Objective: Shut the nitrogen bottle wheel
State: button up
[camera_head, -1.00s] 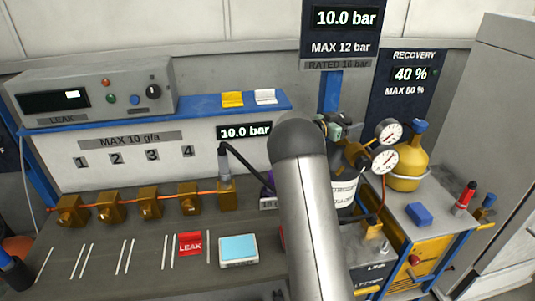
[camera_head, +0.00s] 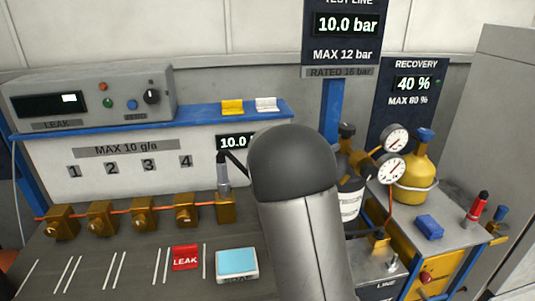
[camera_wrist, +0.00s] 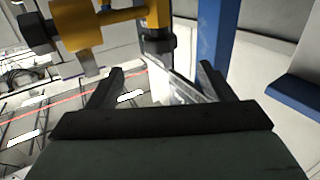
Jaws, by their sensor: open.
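The nitrogen bottle (camera_head: 351,203) is dark with a white label and stands right of my arm in the head view, partly hidden by it. My gripper is hidden behind my arm there. In the wrist view my gripper (camera_wrist: 160,82) is open, its two dark fingers wide apart with nothing held between them. A brass valve body (camera_wrist: 80,25) with dark knobs shows beyond the fingers at the upper left. I cannot tell which knob is the wheel.
A yellow recovery cylinder (camera_head: 414,165) stands right of the gauges. A blue block (camera_head: 429,227) and a red-capped tool (camera_head: 476,209) lie near it. A blue post (camera_head: 331,105) rises behind the bottle. Brass valves (camera_head: 142,215) line the bench at left.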

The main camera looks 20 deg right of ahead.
jog(key=a+n+t+y+p, duration=0.3)
jog(key=a+n+t+y, duration=0.3)
jog(key=a+y, duration=0.6)
jog(key=shift+s+a+r+n, duration=0.35)
jog(key=shift+a+n, duration=0.65)
jog(key=shift+a, duration=1.2)
jog(key=shift+w+r, duration=0.1)
jog(key=s+a+f+n+g+y, duration=0.2)
jog(key=s+a+f+g+y, duration=0.15)
jog(key=s+a, duration=0.35)
jog(key=s+a+f+n+g+y, duration=0.2)
jog(key=s+a+f+n+y, duration=0.15)
jog(key=s, duration=0.65)
jog(key=s+f+g+h, duration=0.1)
jog(key=s+f+g, duration=0.1)
jog(key=s, duration=0.6)
jog(key=s+f+g+h, duration=0.1)
jog(key=s+g, duration=0.3)
jog(key=s, duration=0.5)
jog(key=shift+f+n, duration=0.35)
jog(key=shift+f, duration=0.45)
jog(key=shift+d, duration=0.1)
jog(key=shift+c, duration=0.3)
